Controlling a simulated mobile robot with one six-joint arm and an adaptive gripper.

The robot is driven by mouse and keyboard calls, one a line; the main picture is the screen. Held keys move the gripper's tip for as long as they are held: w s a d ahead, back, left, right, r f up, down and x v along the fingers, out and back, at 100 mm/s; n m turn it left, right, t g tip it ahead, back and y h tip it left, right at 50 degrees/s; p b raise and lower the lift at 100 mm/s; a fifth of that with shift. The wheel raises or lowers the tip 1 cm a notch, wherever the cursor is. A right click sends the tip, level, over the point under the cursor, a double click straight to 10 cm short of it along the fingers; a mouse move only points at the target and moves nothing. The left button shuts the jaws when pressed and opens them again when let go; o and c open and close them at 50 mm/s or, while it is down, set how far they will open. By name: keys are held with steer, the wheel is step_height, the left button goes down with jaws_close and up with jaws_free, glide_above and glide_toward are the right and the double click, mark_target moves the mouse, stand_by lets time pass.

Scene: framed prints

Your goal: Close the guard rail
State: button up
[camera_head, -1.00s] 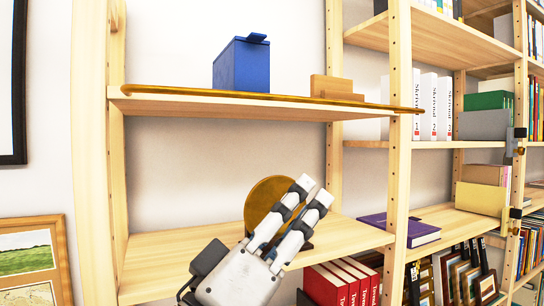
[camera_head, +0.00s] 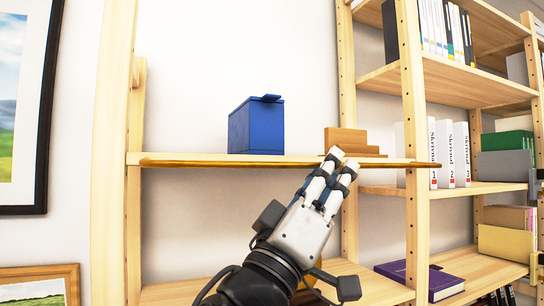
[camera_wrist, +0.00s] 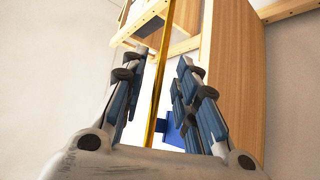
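The guard rail (camera_head: 230,163) is a thin brass bar along the front edge of the upper shelf board, running its full width and a little past the right post. My gripper (camera_head: 343,160) is at the rail's height, right of the shelf's middle, with its fingertips overlapping the rail in the head view. In the wrist view the rail (camera_wrist: 158,100) runs lengthwise between the two separated fingers of my gripper (camera_wrist: 160,62). The fingers are open, with gaps on both sides of the rail.
A blue lidded box (camera_head: 256,127) and a stepped wooden block (camera_head: 348,141) stand on the shelf behind the rail. A purple book (camera_head: 425,279) lies on a lower shelf at right. A right post (camera_head: 416,225) stands close to my gripper. Framed prints (camera_head: 25,110) hang at left.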

steer(key=shift+x, duration=1.35)
steer(key=shift+c, duration=0.3)
jaws_close()
